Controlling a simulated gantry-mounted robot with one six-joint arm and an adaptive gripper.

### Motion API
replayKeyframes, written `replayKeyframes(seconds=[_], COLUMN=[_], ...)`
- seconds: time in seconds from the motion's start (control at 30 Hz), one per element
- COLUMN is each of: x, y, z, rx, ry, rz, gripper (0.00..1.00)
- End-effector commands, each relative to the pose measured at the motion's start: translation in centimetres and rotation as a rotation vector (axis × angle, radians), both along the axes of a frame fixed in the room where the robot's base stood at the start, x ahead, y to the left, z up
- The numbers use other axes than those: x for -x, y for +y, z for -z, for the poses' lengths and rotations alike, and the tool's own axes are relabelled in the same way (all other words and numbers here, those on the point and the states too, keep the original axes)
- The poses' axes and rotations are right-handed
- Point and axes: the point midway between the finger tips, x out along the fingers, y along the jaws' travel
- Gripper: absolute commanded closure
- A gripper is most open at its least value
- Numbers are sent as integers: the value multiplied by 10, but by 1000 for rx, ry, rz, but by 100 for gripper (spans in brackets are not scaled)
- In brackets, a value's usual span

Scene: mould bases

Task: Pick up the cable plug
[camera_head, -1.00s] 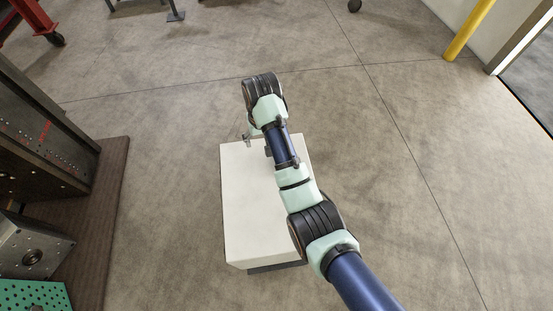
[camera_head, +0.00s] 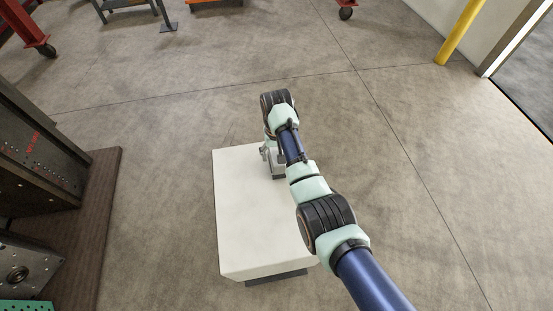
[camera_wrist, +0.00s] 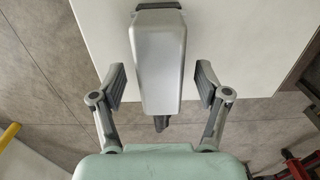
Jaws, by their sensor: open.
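The cable plug (camera_wrist: 160,62) is a pale grey tapered block with a dark part at its upper end and a short dark stub at its lower end in the wrist view. It stands out against a white block-shaped table (camera_head: 252,225). My gripper (camera_wrist: 161,84) is open, with one finger on each side of the plug and a visible gap on both sides. In the head view my gripper is over the table's far edge, partly hidden by my wrist.
The rest of the white table top is clear. A brown platform (camera_head: 88,235) with dark mould bases (camera_head: 35,165) stands at the left. A yellow post (camera_head: 463,32) and wheeled stands are farther back. Open concrete floor surrounds the table.

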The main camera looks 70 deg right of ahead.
Motion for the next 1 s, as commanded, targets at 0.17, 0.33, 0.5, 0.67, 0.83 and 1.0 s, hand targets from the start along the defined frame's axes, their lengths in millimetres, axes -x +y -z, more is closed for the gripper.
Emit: replayKeyframes(seconds=[0.17, 0.33, 0.5, 0.67, 0.83, 1.0], x=[0, 0, 0, 0, 0, 0], y=[0, 0, 0, 0, 0, 0], z=[1, 1, 2, 5, 6, 5], rx=[1, 1, 0, -1, 0, 0], ry=[-1, -1, 0, 1, 0, 0], rz=[0, 0, 0, 0, 0, 0], gripper=[25, 25, 25, 25, 25, 38])
